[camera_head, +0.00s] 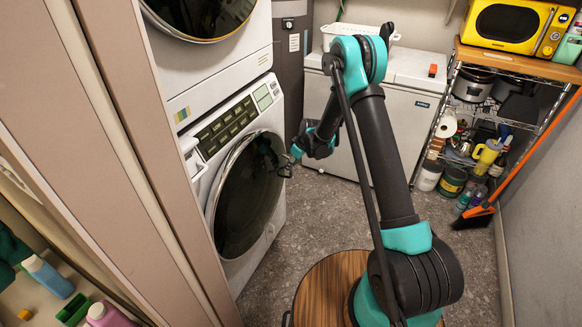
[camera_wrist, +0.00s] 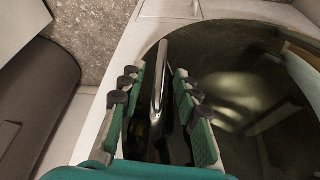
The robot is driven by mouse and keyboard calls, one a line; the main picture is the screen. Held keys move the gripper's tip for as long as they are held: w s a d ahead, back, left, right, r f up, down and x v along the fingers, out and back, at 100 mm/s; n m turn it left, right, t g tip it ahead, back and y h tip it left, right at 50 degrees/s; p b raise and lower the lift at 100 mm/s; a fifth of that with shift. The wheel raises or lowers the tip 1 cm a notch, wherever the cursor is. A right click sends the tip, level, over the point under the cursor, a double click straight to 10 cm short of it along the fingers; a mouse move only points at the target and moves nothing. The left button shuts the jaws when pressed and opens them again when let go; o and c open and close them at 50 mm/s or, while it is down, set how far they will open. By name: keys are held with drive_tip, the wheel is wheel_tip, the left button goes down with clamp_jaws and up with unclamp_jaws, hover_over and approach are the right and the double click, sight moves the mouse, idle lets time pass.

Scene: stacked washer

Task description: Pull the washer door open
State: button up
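The lower washer (camera_head: 262,110) stands at the left with its round dark glass door (camera_head: 245,200) facing right. The door looks shut against the white front. The door glass also fills the right of the wrist view (camera_wrist: 240,85). My gripper (camera_head: 285,162) is at the far right edge of the door. In the wrist view my gripper (camera_wrist: 160,69) is open, with one finger on each side of a shiny metal door handle (camera_wrist: 160,82). The handle runs between the fingers with visible gaps at both sides. I cannot tell whether either finger touches it.
A second machine (camera_head: 215,60) is stacked above the washer. A white chest freezer (camera_head: 380,120) stands behind my arm. A wire shelf (camera_head: 540,105) with a yellow microwave (camera_head: 505,24) and an orange broom (camera_head: 475,216) are at the right. The grey floor (camera_head: 285,235) before the door is clear up to my base.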

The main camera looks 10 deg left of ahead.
drive_tip(key=shift+w+a+f, duration=0.1)
drive_tip(key=shift+a+f, duration=0.1)
drive_tip(key=shift+f, duration=0.35)
clamp_jaws()
